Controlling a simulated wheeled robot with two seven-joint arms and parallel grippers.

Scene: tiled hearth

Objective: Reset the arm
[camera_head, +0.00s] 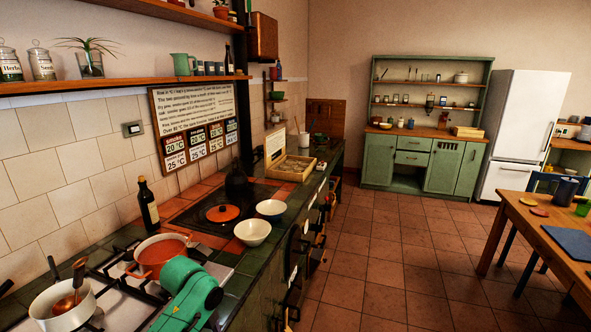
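A green arm link of mine (192,292) reaches up from the bottom edge, over the front of the stove. Its gripper cannot be seen. No fingertips of either gripper show in the head view. Close to the link, an orange pot (160,254) stands on the stove, partly behind it. A white saucepan (62,304) with a copper-coloured ladle is at the lower left.
A dark bottle (148,203), two pale bowls (252,232) and an open wooden box (290,165) stand along the counter. A wooden table (520,222) is at the right. The tiled floor between is clear. A green cabinet (425,160) and white fridge (522,125) stand at the back.

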